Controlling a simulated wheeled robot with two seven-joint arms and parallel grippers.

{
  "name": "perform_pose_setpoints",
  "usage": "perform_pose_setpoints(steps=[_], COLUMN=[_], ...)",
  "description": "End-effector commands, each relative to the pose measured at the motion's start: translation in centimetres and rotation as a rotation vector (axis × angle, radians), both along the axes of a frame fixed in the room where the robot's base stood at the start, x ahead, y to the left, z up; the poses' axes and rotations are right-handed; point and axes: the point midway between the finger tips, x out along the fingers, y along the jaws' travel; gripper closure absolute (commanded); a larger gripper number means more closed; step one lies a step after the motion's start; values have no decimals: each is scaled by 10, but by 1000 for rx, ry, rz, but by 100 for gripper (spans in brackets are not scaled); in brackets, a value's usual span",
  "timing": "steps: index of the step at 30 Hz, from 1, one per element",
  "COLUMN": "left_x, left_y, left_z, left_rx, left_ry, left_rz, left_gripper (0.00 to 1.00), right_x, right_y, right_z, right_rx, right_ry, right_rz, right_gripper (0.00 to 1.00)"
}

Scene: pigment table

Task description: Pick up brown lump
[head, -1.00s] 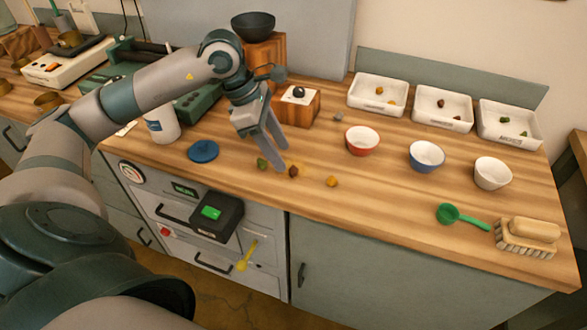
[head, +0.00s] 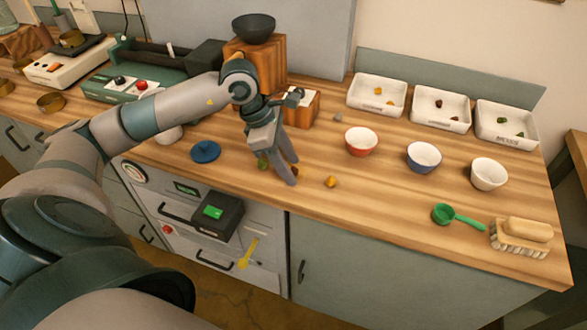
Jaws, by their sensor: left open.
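The brown lump (head: 295,171) lies on the wooden counter, mostly hidden behind the fingers of my left gripper (head: 284,171). That gripper is open and points down, with its fingertips low over the counter at the lump. I cannot tell whether the fingers touch it. A green lump (head: 262,164) lies just left of the fingers, partly hidden. A yellow-orange lump (head: 330,182) lies to the right, apart from the gripper. My right gripper is not in view.
Red (head: 361,142), blue (head: 423,157) and white (head: 488,174) bowls stand to the right. White trays (head: 440,122) with lumps stand behind them. A blue lid (head: 205,151) lies left of the gripper. A green scoop (head: 457,216) and a brush (head: 519,243) lie at the front right.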

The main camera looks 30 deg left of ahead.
Motion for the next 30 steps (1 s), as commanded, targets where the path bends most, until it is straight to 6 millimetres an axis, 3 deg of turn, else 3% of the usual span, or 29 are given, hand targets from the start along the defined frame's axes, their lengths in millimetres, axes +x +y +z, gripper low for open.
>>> perform_pose_setpoints(steps=[13, 19, 30], left_x=[0, 0, 1], left_y=[0, 0, 0], left_z=[-1, 0, 1], left_rx=[0, 0, 0], left_ry=[0, 0, -2], left_rz=[0, 0, -1], left_gripper=[55, 98, 99], right_x=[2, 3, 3], right_y=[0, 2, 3], right_z=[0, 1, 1], right_rx=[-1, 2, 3], right_ry=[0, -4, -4], right_rz=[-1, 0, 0], right_gripper=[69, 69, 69])
